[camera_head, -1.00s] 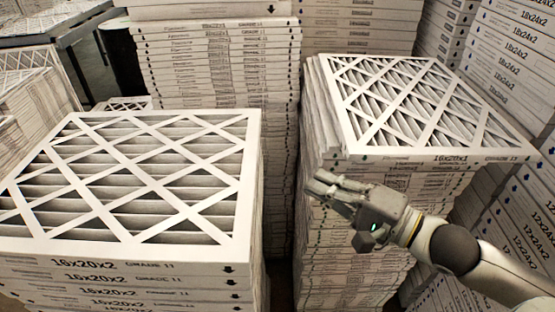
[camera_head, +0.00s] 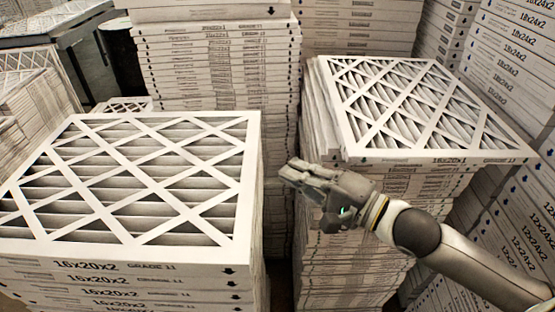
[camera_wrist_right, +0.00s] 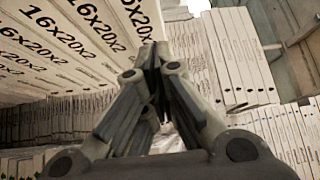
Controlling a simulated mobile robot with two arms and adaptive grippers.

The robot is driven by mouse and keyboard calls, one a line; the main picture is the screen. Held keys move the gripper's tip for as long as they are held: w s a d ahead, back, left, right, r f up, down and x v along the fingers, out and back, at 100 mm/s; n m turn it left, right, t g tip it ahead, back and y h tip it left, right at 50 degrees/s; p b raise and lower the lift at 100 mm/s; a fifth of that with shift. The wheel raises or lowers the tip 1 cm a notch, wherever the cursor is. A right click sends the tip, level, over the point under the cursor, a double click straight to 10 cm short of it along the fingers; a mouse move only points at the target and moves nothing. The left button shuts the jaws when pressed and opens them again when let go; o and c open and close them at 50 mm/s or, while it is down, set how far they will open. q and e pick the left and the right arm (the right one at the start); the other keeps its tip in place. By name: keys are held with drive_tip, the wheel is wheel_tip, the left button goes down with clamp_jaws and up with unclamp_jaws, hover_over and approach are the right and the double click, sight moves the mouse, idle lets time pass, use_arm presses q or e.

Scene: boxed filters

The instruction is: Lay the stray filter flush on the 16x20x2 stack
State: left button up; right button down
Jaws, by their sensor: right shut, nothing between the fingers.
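The 16x20x2 stack (camera_head: 140,283) stands at the left in the head view. A white-framed pleated filter (camera_head: 146,240) lies flat on its top, its edges about in line with the stack. No separate stray filter stands out. My right gripper (camera_head: 288,170) is shut and empty, just right of the stack's right edge and apart from it, in front of the gap between stacks. In the right wrist view the closed fingers (camera_wrist_right: 153,58) show, with 16x20x2 labels (camera_wrist_right: 75,40) at upper left. My left gripper is out of view.
A 16x20x1 stack (camera_head: 480,160) stands at the right, its top filter (camera_head: 400,62) overhanging at the front right. A tall stack (camera_head: 222,75) stands behind the narrow gap. Stacks of 18x24x2 (camera_head: 515,50) and 12x24x2 (camera_head: 525,235) line the right side.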

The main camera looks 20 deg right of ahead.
sight(257, 158)
drive_tip(key=shift+p+x, duration=0.7)
drive_tip(key=shift+x, duration=1.6)
drive_tip(key=shift+a+r+p, duration=0.15)
drive_tip(key=shift+a+p, duration=0.25)
drive_tip(key=shift+p, duration=0.25)
drive_tip(key=shift+a, duration=0.25)
drive_tip(key=shift+a+f, duration=0.15)
drive_tip(key=shift+f, duration=0.05)
drive_tip(key=shift+w, duration=0.1)
